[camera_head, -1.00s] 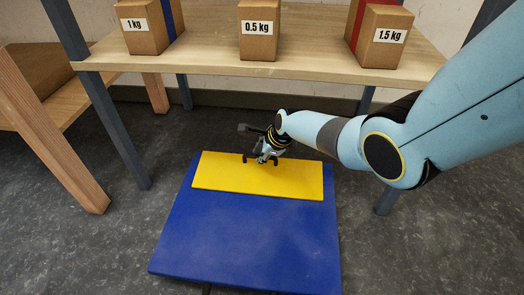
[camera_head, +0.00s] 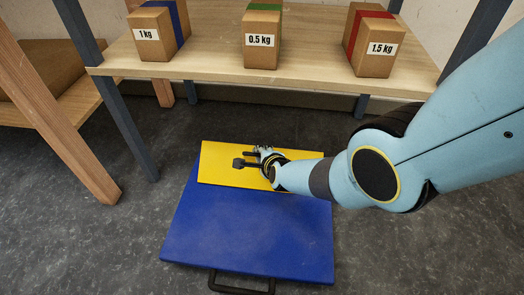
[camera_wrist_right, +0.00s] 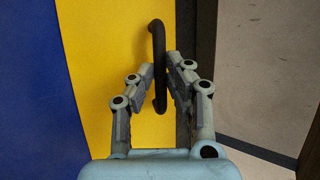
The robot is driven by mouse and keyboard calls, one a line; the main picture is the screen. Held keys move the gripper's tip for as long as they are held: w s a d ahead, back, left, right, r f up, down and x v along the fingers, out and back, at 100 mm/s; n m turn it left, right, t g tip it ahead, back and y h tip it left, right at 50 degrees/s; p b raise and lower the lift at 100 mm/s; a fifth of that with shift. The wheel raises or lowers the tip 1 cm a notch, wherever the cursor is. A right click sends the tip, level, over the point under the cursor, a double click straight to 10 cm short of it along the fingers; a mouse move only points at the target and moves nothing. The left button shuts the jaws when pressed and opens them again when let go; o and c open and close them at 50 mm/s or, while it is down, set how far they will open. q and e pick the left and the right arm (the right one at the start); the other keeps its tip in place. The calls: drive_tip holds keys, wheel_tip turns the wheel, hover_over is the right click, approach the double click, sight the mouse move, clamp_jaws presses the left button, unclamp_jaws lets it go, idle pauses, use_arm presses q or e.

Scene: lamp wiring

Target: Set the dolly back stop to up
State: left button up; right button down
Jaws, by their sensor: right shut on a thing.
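The dolly has a blue deck (camera_head: 250,235) and a yellow back stop (camera_head: 222,165) at its far end. The back stop's far edge reaches past the deck's far edge, and the panel appears tilted up from the deck; I cannot tell the exact angle. My right gripper (camera_head: 262,152) is at the middle of the back stop's far part. In the right wrist view, my right gripper (camera_wrist_right: 162,68) is shut on the black handle (camera_wrist_right: 157,40) of the yellow back stop (camera_wrist_right: 95,50), one finger on each side. My left gripper is not in view.
A wooden shelf (camera_head: 200,70) stands behind the dolly with boxes marked 1 kg (camera_head: 150,38), 0.5 kg (camera_head: 261,40) and 1.5 kg (camera_head: 372,45). Its grey legs flank the area. A black bar handle (camera_head: 242,290) is at the dolly's front. Floor is clear left of the dolly.

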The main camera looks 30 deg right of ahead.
drive_tip(key=s+a+t+b, duration=0.1)
drive_tip(key=s+a+t+h+b, duration=0.1)
drive_tip(key=shift+s+f+n+t, duration=0.1)
drive_tip(key=shift+s+n+t, duration=0.2)
drive_tip(key=shift+s, duration=0.1)
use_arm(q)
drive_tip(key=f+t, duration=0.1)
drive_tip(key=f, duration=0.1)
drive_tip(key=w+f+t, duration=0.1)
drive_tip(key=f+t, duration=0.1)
use_arm(e)
drive_tip(key=shift+s+a+r+h, duration=0.3)
drive_tip(key=shift+s+a+r, duration=0.1)
drive_tip(key=shift+s+a, duration=0.4)
drive_tip(key=shift+s+f, duration=0.1)
drive_tip(key=c, duration=1.3)
unclamp_jaws()
drive_tip(key=shift+c, duration=0.2)
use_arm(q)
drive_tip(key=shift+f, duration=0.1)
use_arm(e)
drive_tip(key=v, duration=1.2)
drive_tip(key=shift+d, duration=0.1)
